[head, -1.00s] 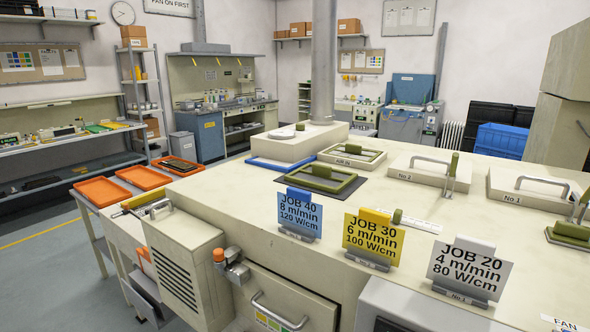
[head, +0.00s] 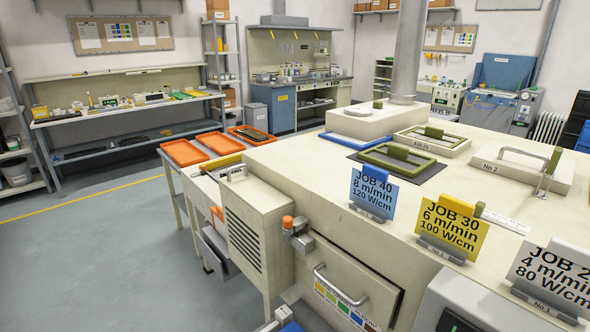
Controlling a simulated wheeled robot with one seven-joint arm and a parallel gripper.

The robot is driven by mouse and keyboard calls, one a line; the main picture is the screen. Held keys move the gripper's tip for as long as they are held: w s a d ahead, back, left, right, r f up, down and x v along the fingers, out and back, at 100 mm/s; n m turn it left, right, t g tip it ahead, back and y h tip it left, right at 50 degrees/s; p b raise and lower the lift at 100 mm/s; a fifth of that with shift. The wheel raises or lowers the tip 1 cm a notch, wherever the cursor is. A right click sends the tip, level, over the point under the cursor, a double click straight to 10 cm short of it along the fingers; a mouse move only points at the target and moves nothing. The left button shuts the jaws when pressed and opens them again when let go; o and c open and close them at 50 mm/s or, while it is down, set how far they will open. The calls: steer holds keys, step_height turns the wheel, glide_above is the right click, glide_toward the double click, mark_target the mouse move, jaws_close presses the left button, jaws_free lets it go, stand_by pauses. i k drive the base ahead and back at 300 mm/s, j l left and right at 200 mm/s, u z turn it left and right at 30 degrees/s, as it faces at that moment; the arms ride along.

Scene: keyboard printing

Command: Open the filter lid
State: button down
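No label reading "filter" can be made out, so I cannot tell for sure which part is the filter lid. A pale, olive-edged frame (head: 455,149), with a label that seems to read "AIR IN", lies flat on top of the cream machine (head: 300,165) with an olive grip standing on it. A similar olive frame (head: 372,153) lies flat on a dark mat in front of it. A lid marked No 2 (head: 490,167), with a bar handle, sits flat to the right. My gripper is not in view.
JOB 40 (head: 372,190), JOB 30 (head: 452,228) and JOB 20 (head: 553,276) cards stand along the machine's near edge. Orange trays (head: 185,153) sit on a side table at its left. Floor (head: 100,260) is clear at the left. An unclear blue thing (head: 287,317) shows at the bottom edge.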

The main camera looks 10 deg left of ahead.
mark_target(262, 197)
steer(key=i+j, duration=0.1)
steer(key=j, duration=0.35)
steer(key=i+j, duration=0.15)
steer(key=j, duration=0.3)
steer(key=i+j, duration=0.1)
steer(key=j, duration=0.35)
steer(key=i+j, duration=0.15)
steer(key=j, duration=0.25)
steer(key=j+u, duration=0.05)
